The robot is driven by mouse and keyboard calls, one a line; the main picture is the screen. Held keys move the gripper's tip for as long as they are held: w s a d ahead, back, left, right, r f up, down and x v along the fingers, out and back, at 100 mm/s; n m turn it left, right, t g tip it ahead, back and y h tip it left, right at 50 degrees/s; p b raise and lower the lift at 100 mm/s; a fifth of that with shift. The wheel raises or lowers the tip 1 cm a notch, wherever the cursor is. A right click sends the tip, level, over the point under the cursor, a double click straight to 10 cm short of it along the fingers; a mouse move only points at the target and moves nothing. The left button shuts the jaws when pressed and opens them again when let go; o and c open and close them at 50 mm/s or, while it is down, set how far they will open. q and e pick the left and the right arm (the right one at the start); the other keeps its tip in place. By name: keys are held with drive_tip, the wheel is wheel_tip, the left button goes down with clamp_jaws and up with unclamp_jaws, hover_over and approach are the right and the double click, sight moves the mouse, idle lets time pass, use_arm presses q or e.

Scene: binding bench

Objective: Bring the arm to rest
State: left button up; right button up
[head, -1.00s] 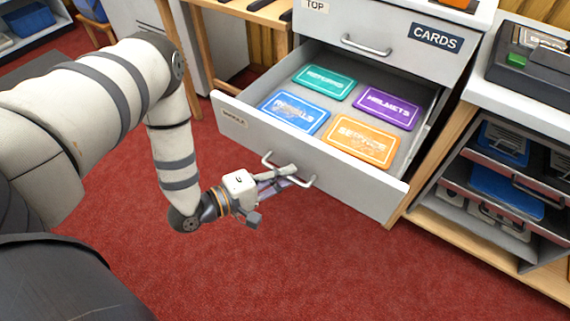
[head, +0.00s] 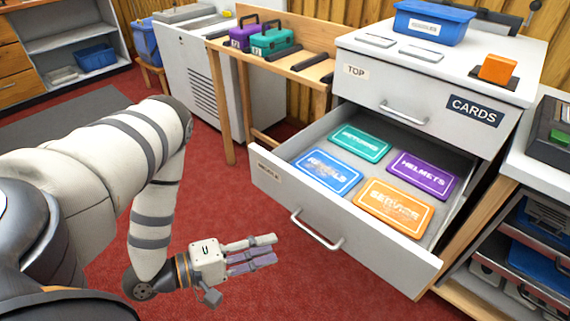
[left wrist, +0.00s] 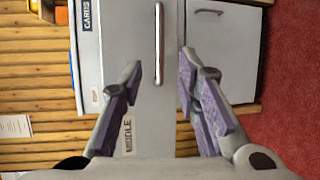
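My left gripper (head: 268,252) is open and empty in the head view, in front of and to the left of the middle drawer's handle (head: 316,231), clear of it. In the left wrist view its two fingers (left wrist: 157,95) are spread apart, with the drawer front and its handle (left wrist: 159,45) beyond them. The middle drawer (head: 345,222) is pulled open. It holds a green card (head: 360,143), a blue card (head: 328,172), a purple HELMETS card (head: 423,175) and an orange card (head: 395,207). My right gripper is not in view.
The closed top drawer (head: 415,118) is above the open one. A blue bin (head: 433,22) and an orange block (head: 498,69) stand on the cabinet. A wooden bench (head: 290,67) with purple and green cases is behind. Red carpet (head: 205,235) lies clear around my left arm.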

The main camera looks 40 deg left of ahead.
use_arm(q)
drive_tip(key=shift+s, duration=0.2)
drive_tip(key=s+d+f+m+g+y+p, duration=0.1)
drive_tip(key=s+d+f+m+g+y, duration=0.2)
drive_tip(key=s+d+f+m+g, duration=0.55)
drive_tip(key=s+a+m+g+y, duration=0.1)
drive_tip(key=s+m+g+y, duration=0.1)
drive_tip(key=s+g, duration=0.2)
drive_tip(key=s+a+r+m+g+y, duration=0.1)
drive_tip(key=s+a+m+g, duration=0.1)
drive_tip(key=s, duration=0.7)
drive_tip(key=m+g, duration=0.1)
drive_tip(key=g, duration=0.1)
drive_tip(key=shift+s+a+r+g+y+p, duration=0.15)
drive_tip(key=shift+a+g+y+p, duration=0.1)
drive_tip(key=shift+g+y+p, duration=0.15)
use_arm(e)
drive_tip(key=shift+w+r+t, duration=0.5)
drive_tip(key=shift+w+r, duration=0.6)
